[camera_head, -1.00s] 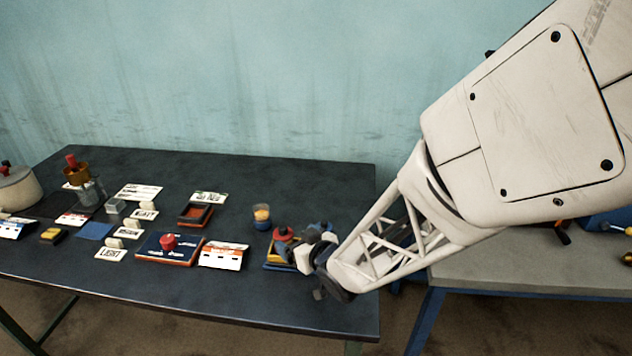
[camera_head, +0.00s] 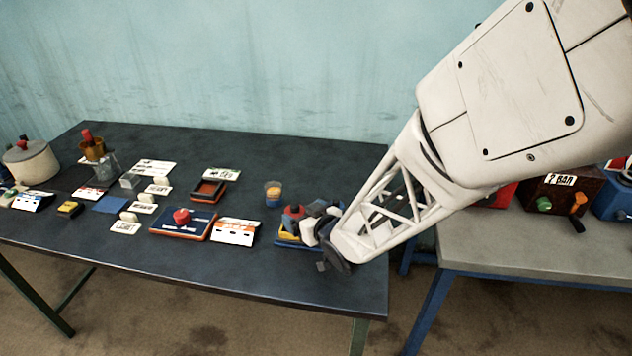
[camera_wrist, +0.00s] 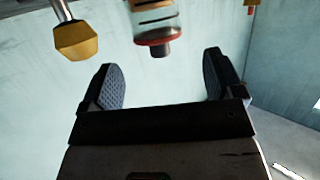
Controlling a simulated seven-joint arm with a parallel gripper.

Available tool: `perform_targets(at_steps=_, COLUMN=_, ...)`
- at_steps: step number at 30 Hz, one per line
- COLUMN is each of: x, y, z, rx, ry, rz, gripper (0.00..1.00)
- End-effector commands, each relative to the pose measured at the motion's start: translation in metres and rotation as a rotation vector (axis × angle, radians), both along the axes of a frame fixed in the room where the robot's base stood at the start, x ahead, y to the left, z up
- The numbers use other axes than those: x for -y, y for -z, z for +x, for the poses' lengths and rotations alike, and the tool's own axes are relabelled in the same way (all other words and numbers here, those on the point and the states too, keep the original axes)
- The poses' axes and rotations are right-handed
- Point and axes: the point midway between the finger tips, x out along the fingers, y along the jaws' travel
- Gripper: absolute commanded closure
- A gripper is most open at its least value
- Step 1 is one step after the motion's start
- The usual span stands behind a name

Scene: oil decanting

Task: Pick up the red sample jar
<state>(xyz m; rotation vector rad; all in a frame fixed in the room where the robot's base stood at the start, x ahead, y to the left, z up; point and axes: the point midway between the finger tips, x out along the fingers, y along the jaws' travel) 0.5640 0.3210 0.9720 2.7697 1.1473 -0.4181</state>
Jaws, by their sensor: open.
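The red sample jar (camera_head: 293,213) shows in the head view as a red top with a dark knob, near the right end of the dark table. My gripper (camera_head: 318,226) is beside it on its right, and its fingers partly hide that spot. In the wrist view, which looks upside down, a clear jar with a red rim and dark knob (camera_wrist: 158,37) lies ahead of the gap between my fingers (camera_wrist: 160,68). The two dark padded fingers are wide apart with nothing between them. I cannot tell the exact distance to the jar.
A blue and yellow base (camera_head: 287,240) is beneath the jar. A cup with orange contents (camera_head: 273,194) stands behind it. A yellow-ended rod (camera_wrist: 75,40) is near one finger in the wrist view. A blue panel with a red knob (camera_head: 182,226) and white cards lie left.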

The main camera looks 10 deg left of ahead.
Motion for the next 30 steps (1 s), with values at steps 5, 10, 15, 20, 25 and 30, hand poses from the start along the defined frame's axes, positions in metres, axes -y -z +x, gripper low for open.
perform_targets(at_steps=5, x=0.0, y=0.0, z=0.0, rx=0.0, ry=0.0, rz=0.0, gripper=0.13)
perform_targets(at_steps=10, x=-0.004, y=0.002, z=0.004, rx=-0.001, ry=0.0, rz=0.001, gripper=0.13)
perform_targets(at_steps=15, x=-0.013, y=0.006, z=0.013, rx=-0.001, ry=0.0, rz=0.0, gripper=0.13)
perform_targets(at_steps=20, x=-0.022, y=0.01, z=0.024, rx=-0.001, ry=0.0, rz=0.0, gripper=0.13)
perform_targets(at_steps=25, x=-0.031, y=0.014, z=0.032, rx=-0.001, ry=0.0, rz=0.0, gripper=0.13)
perform_targets(at_steps=30, x=-0.034, y=0.015, z=0.036, rx=0.0, ry=0.0, rz=0.0, gripper=0.13)
